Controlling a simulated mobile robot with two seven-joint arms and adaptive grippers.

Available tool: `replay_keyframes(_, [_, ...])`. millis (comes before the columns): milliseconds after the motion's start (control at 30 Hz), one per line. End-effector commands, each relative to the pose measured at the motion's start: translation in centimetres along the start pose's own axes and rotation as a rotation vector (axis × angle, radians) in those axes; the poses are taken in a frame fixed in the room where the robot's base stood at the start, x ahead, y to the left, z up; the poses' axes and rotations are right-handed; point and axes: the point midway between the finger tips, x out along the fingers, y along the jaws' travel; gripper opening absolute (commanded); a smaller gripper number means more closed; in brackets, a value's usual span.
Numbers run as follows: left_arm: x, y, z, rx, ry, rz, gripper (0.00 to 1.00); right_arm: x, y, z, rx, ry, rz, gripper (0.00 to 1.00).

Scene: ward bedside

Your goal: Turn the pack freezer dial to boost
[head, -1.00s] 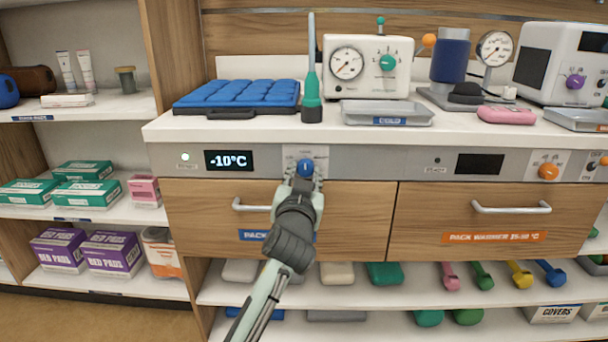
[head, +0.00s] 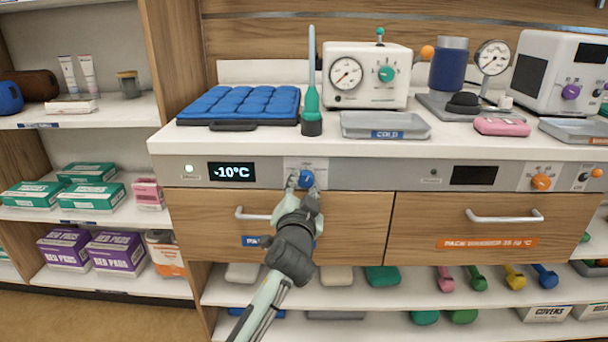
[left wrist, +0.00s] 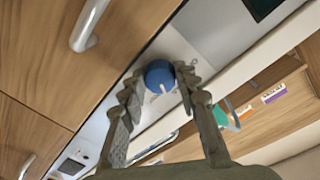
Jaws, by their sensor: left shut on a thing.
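The pack freezer dial (head: 307,177) is a small blue knob on the grey panel above the left drawer. In the left wrist view the blue dial (left wrist: 160,74) sits between the two fingertips, with a pale mark on its lower edge. My left gripper (head: 305,184) is shut on the dial, one finger on each side. The panel's printed setting words are too small to read, so I cannot tell which setting the dial points at. The freezer display (head: 231,172) reads -10°C, with a lit lamp to its left. My right gripper is not in view.
The drawer handle (head: 253,214) sticks out below and left of the dial. An orange warmer knob (head: 541,182) is farther right on the panel. A cold tray (head: 385,126), a blue pack (head: 240,103) and a green-handled tool (head: 312,110) stand on the counter above.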

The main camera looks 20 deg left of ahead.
Motion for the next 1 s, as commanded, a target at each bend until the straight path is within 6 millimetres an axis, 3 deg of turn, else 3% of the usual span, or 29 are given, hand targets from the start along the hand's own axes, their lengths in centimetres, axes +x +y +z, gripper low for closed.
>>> replay_keyframes(200, [0.0,-0.3,-0.3,0.205,-0.013,0.002,0.02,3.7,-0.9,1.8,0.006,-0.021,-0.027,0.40])
replay_keyframes(400, [0.0,-0.2,-0.2,0.375,-0.021,0.003,0.02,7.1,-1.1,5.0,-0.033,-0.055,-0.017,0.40])
replay_keyframes(600, [0.0,-0.2,-0.2,0.504,-0.028,0.005,0.02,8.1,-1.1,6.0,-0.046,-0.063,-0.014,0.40])
replay_keyframes(1000, [0.0,-0.2,-0.2,0.626,-0.035,0.006,0.02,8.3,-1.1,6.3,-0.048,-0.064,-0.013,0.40])
